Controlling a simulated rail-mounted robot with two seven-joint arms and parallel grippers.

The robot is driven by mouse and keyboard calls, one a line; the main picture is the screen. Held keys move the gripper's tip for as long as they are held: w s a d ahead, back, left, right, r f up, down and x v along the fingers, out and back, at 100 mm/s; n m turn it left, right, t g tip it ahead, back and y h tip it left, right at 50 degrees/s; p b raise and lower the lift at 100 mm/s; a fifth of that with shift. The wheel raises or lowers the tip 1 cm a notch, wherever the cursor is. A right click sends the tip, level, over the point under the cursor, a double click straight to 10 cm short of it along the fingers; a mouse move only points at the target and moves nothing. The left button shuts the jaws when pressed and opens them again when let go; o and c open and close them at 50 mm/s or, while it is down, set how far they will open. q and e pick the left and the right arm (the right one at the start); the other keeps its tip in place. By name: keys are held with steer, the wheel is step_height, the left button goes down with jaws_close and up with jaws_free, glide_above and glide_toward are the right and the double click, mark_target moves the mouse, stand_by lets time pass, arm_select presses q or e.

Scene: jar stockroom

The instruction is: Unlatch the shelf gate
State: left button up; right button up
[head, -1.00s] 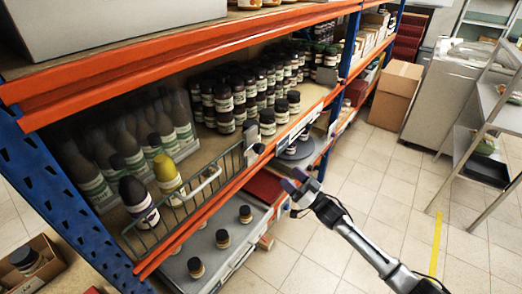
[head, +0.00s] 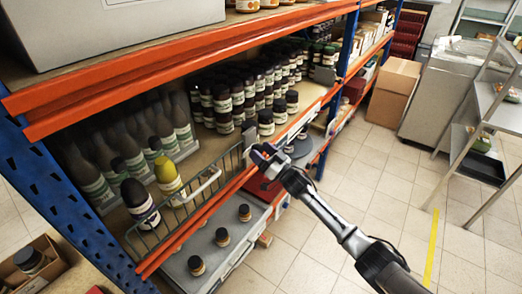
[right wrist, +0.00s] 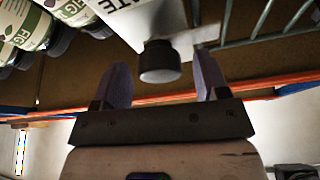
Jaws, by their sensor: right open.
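The shelf gate (head: 190,205) is a grey wire panel with a pale handle (head: 208,182). It stands along the front of the middle shelf at left. A grey latch piece (head: 250,133) stands at its right end, partly hidden behind my right gripper (head: 264,155). In the right wrist view, a dark round knob (right wrist: 160,62) projects from a white plate (right wrist: 140,20) lettered "TE". My open right gripper (right wrist: 162,72) has one finger on each side of the knob, with visible gaps. The gate's wires (right wrist: 270,32) show at upper right. My left gripper is out of view.
Dark jars (head: 240,95) and tall bottles (head: 165,125) fill the shelf behind the gate. The orange beam (head: 215,210) runs below it. A grey tray (head: 232,255) with small jars sits lower down. The tiled floor (head: 360,170) at right is open.

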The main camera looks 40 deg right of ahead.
steer(key=shift+w, duration=0.2)
steer(key=c, duration=0.9)
